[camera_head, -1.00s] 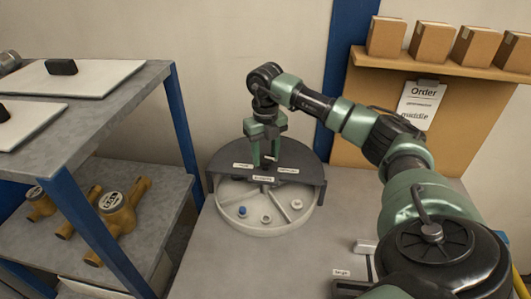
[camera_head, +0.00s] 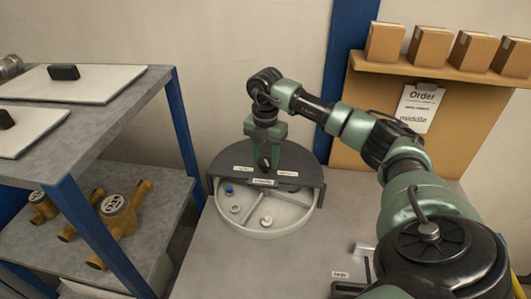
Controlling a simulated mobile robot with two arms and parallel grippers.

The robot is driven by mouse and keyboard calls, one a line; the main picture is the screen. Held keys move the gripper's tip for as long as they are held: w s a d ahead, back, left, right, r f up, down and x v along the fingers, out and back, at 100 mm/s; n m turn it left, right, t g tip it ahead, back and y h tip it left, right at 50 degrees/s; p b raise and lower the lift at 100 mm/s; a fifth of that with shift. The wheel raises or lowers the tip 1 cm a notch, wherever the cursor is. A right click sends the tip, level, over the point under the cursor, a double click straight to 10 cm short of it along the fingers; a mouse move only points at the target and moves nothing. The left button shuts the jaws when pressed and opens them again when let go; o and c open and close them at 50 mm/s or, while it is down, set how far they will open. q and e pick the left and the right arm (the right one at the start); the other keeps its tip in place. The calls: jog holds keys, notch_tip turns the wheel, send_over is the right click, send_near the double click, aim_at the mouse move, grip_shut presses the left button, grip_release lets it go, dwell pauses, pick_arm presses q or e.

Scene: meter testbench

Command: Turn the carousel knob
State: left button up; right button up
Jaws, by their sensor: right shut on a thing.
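The carousel (camera_head: 262,229) is a round light-grey tray with raised dividers, standing on the grey table near the wall. A dark cover (camera_head: 299,163) with several small labels lies over its back half. My left gripper is not in view.
A shelf unit (camera_head: 110,124) with blue posts stands left, with white boards on top and brass meters (camera_head: 121,218) below. Cardboard boxes (camera_head: 427,44) line a ledge at the back right. An order sheet (camera_head: 419,106) reads "middle". The table right of the carousel is mostly clear.

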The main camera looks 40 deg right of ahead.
aim_at(265, 160)
jog(key=m, duration=0.4)
jog(key=shift+r+m+p, duration=0.1)
jog(key=shift+m+p, duration=0.25)
jog(key=shift+m, duration=0.35)
jog(key=o, duration=1.3)
jog(key=shift+o, duration=0.2)
notch_tip(265, 160, up, 7)
jog(key=shift+f+b, duration=0.15)
jog(key=shift+b, duration=0.8)
jog(key=shift+r, duration=0.5)
